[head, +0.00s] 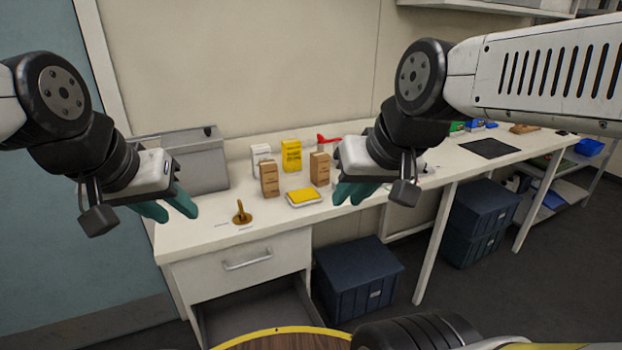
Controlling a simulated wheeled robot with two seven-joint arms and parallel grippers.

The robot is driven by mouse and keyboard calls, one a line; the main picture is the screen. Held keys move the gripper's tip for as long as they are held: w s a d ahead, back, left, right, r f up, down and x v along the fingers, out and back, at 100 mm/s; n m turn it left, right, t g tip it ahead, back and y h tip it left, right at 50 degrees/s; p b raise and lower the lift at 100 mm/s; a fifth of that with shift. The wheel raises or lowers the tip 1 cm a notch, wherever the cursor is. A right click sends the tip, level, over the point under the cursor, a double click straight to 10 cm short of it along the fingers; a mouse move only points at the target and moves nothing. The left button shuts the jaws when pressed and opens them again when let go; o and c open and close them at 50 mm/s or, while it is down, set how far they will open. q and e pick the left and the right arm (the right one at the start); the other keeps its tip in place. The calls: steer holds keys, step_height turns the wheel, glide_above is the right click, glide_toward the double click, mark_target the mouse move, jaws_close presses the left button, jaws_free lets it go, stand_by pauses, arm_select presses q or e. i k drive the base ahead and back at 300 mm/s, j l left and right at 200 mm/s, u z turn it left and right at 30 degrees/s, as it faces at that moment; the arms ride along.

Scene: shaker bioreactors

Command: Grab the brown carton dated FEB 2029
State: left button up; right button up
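Two brown cartons stand upright on the white counter. One brown carton (269,180) is at the left, and the other brown carton (320,169) is a little further right. Their printing is too small to read, so I cannot tell which is dated FEB 2029. My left gripper (176,210) is open and empty over the counter's left end, to the left of both cartons. My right gripper (357,194) is open and empty, to the right of the right-hand carton and apart from it in the picture. Its teal fingers point down.
A yellow carton (291,155) and a white carton (261,153) stand behind the brown ones. A yellow-topped pad (304,197) and a brass-coloured stand (241,214) are in front. A grey box (195,160) is at the back left. An open drawer (260,315) is below the counter.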

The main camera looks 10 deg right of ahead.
mark_target(320, 161)
steer(key=k, duration=0.4)
steer(key=k+u, duration=0.1)
steer(key=u, duration=0.7)
steer(key=k+j+u, duration=0.1)
steer(key=u, duration=0.3)
steer(key=l+u, duration=0.1)
steer(key=l, duration=0.45)
steer(key=k+l+u, duration=0.1)
steer(key=l, duration=0.4)
steer(key=l+u, duration=0.15)
steer(key=l, duration=0.35)
steer(key=k+l+u, duration=0.1)
steer(key=l, duration=1.2)
steer(key=i+l, duration=0.15)
steer(key=l, duration=0.65)
